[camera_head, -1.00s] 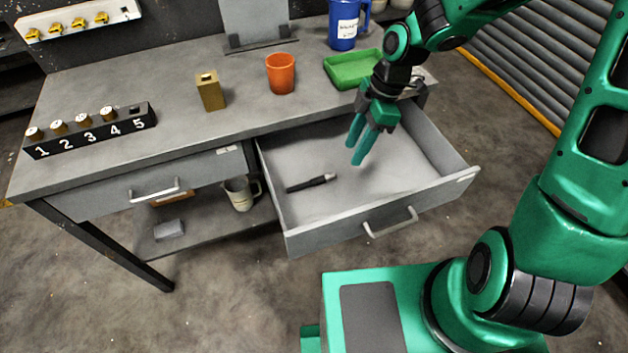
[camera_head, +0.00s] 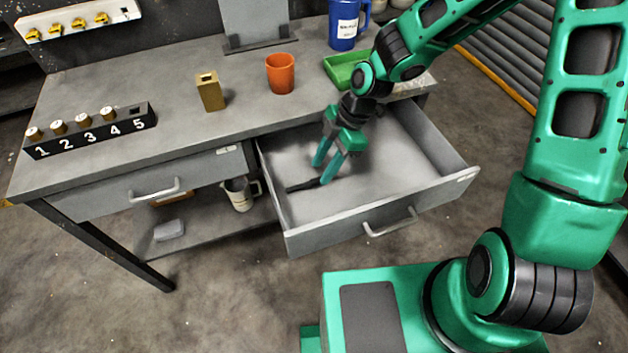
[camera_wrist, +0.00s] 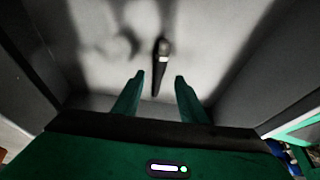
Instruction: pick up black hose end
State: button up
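The black hose end (camera_head: 303,186) is a short dark rod lying on the floor of the open drawer (camera_head: 405,202), near its left side. In the head view my gripper hides its right end. In the wrist view the hose end (camera_wrist: 161,66) lies lengthwise, with a light band near its far end. My gripper (camera_head: 323,172) is above the drawer floor at the rod's right end. In the wrist view its two fingers (camera_wrist: 156,80) are spread, with the hose end lined up between them. I cannot tell the exact height gap.
The drawer walls stand close around my gripper. On the bench above are an orange cup (camera_head: 281,75), a brass block (camera_head: 210,92), a green tray (camera_head: 343,69), a blue container (camera_head: 343,26) and a numbered rack (camera_head: 92,133). The drawer's right part is clear.

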aim_at(316, 179)
jog(key=shift+x, duration=2)
jog(key=shift+w, duration=0.15)
jog(key=shift+c, duration=0.3)
grip_shut()
